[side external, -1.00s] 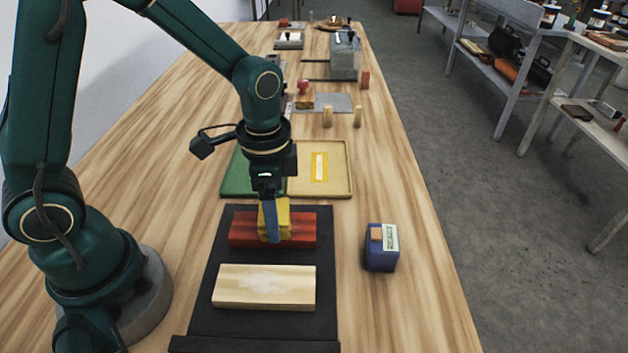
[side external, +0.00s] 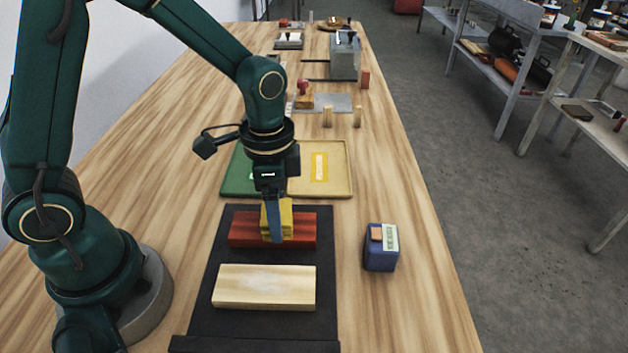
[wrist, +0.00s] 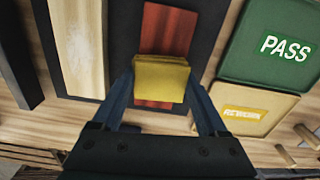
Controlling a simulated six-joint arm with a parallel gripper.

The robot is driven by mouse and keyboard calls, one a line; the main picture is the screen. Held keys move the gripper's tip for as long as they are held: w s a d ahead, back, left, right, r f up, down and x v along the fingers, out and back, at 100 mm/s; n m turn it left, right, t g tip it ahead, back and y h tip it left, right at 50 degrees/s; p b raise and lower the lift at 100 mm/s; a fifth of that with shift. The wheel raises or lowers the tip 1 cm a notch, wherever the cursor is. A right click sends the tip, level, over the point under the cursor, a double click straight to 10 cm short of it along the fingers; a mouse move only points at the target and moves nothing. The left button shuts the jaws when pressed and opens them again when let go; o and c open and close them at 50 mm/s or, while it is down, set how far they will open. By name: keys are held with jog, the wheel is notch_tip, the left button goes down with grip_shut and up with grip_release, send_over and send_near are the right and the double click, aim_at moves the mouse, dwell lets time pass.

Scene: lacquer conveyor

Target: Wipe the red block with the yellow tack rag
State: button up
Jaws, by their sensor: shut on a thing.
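The red block (side external: 305,231) lies across the black belt (side external: 324,275) in the side view. It also shows in the wrist view (wrist: 167,30), behind the rag. My gripper (side external: 274,225) is over the middle of the block, its blue fingers pointing down. It is shut on the yellow tack rag (side external: 285,215), a folded pad that also shows between the fingers in the wrist view (wrist: 161,78). The rag appears to be at the block's top surface; contact itself is hidden.
A pale wooden block (side external: 264,287) lies nearer on the belt. A dark blue box (side external: 381,250) stands to the right. Beyond are a green tray labelled PASS (wrist: 268,45) and a yellow tray labelled REWORK (wrist: 250,108). Small wooden pegs (side external: 327,117) stand behind the trays.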

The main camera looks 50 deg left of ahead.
aim_at(299, 226)
jog(key=shift+w+d, duration=1.15)
jog(key=shift+d, duration=0.05)
jog(key=shift+r, duration=0.2)
notch_tip(299, 226, up, 8)
jog(key=shift+f, duration=0.15)
